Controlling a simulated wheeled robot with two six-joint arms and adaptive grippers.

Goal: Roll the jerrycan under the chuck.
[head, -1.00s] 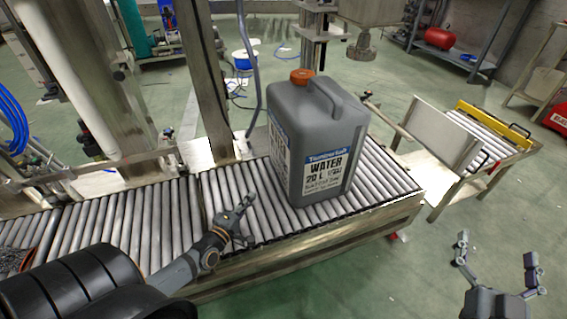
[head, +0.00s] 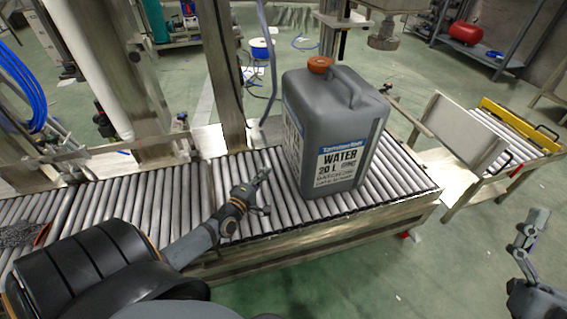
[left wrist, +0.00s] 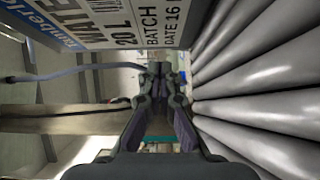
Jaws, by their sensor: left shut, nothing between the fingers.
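The grey jerrycan (head: 335,135) stands upright on the roller conveyor, its orange cap (head: 320,65) on top and a "WATER 20 L" label on its side. The chuck (head: 385,35), a round metal head, hangs at the top, right of and beyond the can. My left gripper (head: 266,190) is shut and empty just left of the can, low over the rollers. In the left wrist view its fingers (left wrist: 158,85) point forward, with the labelled jerrycan wall (left wrist: 110,20) close by.
The roller conveyor (head: 120,205) runs from the left to an end just right of the can. Steel posts (head: 222,75) rise behind it. A cart with rollers and a tilted plate (head: 455,130) stands at the right. Open green floor lies in front.

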